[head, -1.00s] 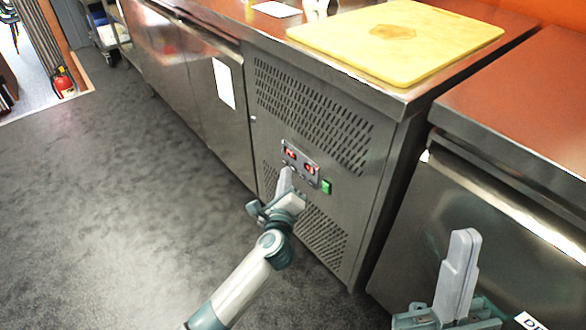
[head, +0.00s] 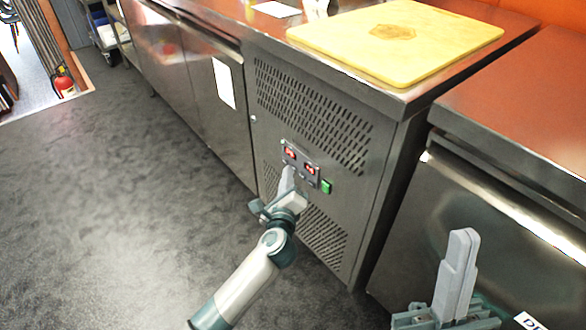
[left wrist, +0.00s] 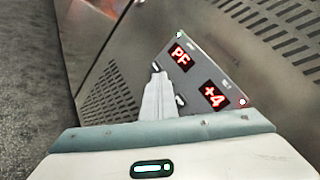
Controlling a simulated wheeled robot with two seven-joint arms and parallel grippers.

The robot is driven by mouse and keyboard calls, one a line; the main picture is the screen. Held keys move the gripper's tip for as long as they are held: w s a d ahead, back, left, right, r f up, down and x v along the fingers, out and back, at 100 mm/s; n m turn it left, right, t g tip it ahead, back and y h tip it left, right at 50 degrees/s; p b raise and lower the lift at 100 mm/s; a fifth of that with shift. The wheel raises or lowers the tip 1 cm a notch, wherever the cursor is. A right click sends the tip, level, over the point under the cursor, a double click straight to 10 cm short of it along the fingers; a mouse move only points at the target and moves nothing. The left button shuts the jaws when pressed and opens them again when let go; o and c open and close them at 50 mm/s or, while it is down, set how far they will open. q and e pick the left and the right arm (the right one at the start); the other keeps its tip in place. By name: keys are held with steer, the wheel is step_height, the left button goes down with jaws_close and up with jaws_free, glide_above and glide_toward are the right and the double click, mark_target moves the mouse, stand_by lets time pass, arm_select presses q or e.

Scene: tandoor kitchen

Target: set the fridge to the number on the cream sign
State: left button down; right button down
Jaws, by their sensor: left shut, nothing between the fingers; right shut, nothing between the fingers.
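The fridge's control panel (head: 300,163) is a small plate on the grey louvred front, with two red displays. In the left wrist view the left display (left wrist: 181,57) reads PF and the right display (left wrist: 213,95) reads +4. My left gripper (head: 288,172) is shut and empty, its tips at the panel's lower left edge, below the left display. Its fingers (left wrist: 157,82) hide part of the panel; I cannot tell whether they touch it. My right gripper (head: 462,240) is shut and empty, away from the panel. I cannot make out a cream sign with a readable number.
A green switch (head: 326,187) sits right of the panel. A pale sheet (head: 223,83) hangs on the fridge door, its writing unreadable. A yellow board (head: 340,38) lies on the counter above. Another steel cabinet (head: 480,215) stands at right. The floor at left is clear.

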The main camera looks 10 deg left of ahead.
arm_select(q)
steer(key=shift+s+a, duration=0.1)
steer(key=shift+s, duration=0.05)
steer(key=shift+s+a+p, duration=0.35)
steer(key=shift+s+p, duration=0.1)
steer(key=shift+s, duration=0.05)
steer(key=s+a+p, duration=0.1)
steer(key=s, duration=0.1)
steer(key=s+a, duration=0.2)
steer(key=shift+p, duration=0.4)
stand_by(1.0)
